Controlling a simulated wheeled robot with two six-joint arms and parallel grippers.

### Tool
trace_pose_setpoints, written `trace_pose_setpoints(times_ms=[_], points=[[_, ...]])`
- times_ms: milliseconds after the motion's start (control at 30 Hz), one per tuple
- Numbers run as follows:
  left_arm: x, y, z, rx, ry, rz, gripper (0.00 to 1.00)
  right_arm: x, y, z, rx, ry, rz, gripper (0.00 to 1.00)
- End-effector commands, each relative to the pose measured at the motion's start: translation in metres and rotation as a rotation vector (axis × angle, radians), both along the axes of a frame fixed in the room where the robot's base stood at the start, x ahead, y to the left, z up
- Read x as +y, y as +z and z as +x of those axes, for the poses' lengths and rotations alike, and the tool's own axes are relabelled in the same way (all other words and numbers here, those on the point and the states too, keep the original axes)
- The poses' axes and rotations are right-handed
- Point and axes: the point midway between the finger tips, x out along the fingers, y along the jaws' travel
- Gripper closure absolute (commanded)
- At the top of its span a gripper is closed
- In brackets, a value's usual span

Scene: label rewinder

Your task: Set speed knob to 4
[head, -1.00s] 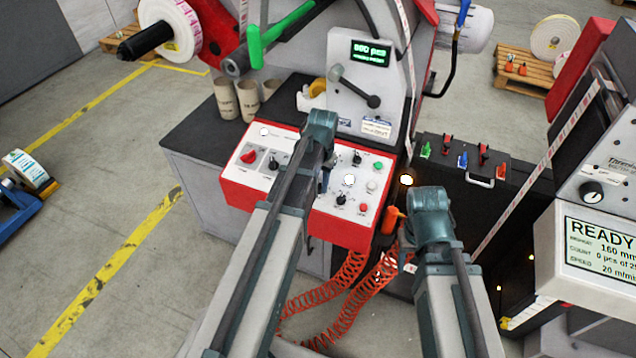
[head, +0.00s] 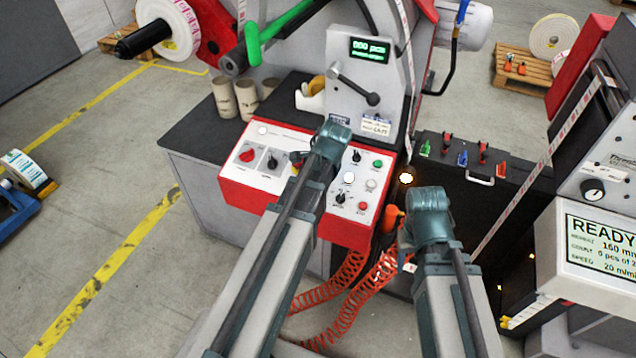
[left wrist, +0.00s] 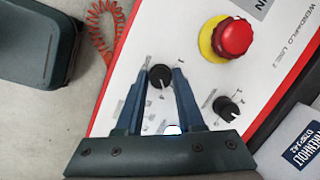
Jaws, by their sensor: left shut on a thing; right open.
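A black round knob (left wrist: 160,76) with a pale pointer mark sits on the white panel top of the red-sided control box. In the left wrist view its pointer faces the lower edge of the picture. My left gripper (left wrist: 162,78) is shut on it, one finger on each side. In the head view my left arm (head: 328,145) hides this knob and the fingertips. The scale marks around the knob are too small to read surely. My right gripper (head: 428,205) is open in front of the box, to the right; its fingertips are hard to see.
A red emergency stop (left wrist: 232,38) with a yellow ring and a second black knob (left wrist: 228,108) are close to the held knob. Orange coiled hoses (head: 350,275) hang below the box.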

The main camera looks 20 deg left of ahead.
Motion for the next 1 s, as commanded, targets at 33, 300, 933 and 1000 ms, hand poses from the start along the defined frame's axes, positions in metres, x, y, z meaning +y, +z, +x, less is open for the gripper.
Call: trace_pose_setpoints(times_ms=[33,300,933,1000], points=[[-0.0009,-0.0013,-0.0024,0.002,-0.035,0.008,1.0,0.0,-0.0016,0.0,0.0,0.0,0.0,0.5],[-0.001,-0.0012,-0.0029,0.001,-0.187,0.05,1.0,0.0,-0.0039,0.0,0.0,0.0,0.0,0.5],[-0.0009,-0.0009,-0.0026,0.001,-0.28,0.076,1.0,0.0,-0.005,0.0,0.0,0.0,0.0,0.5],[-0.0008,-0.0008,-0.0026,0.001,-0.28,0.076,1.0,0.0,-0.005,0.0,0.0,0.0,0.0,0.5]])
